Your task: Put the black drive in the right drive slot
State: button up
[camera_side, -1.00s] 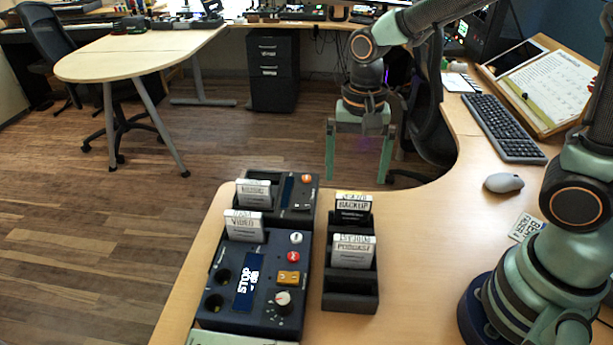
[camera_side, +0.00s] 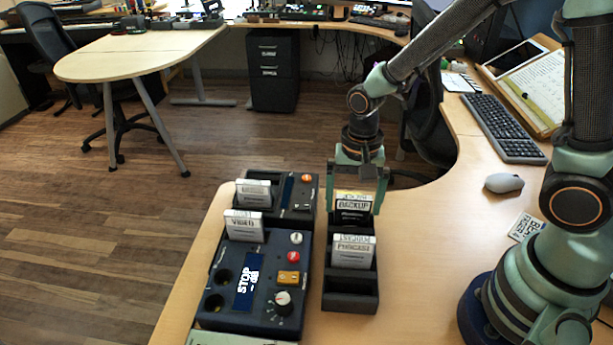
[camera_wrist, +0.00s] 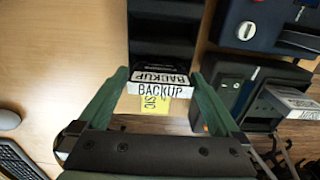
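The black drive (camera_side: 352,208), with a white and yellow BACKUP label on top, stands upright in the rear slot of a dark rack (camera_side: 350,301). My gripper (camera_side: 357,208) is over it from above, with one finger on each side. In the wrist view, the drive (camera_wrist: 160,79) lies between the green fingertips (camera_wrist: 160,77), which look spread with small gaps beside it. The navy dock (camera_side: 262,305) is left of the rack, with a smaller dark unit (camera_side: 300,205) behind it. I cannot make out which opening is the right drive slot.
A white drive (camera_side: 352,252) stands in the rack in front of the black one. White drives labelled VIDEO (camera_side: 244,228) and another (camera_side: 253,194) stand in the dock and rear unit. A mouse (camera_side: 504,183) and keyboard (camera_side: 500,127) are right. Desk between rack and mouse is clear.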

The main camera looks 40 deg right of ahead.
jog(key=c, duration=1.2)
jog(key=shift+r, duration=0.15)
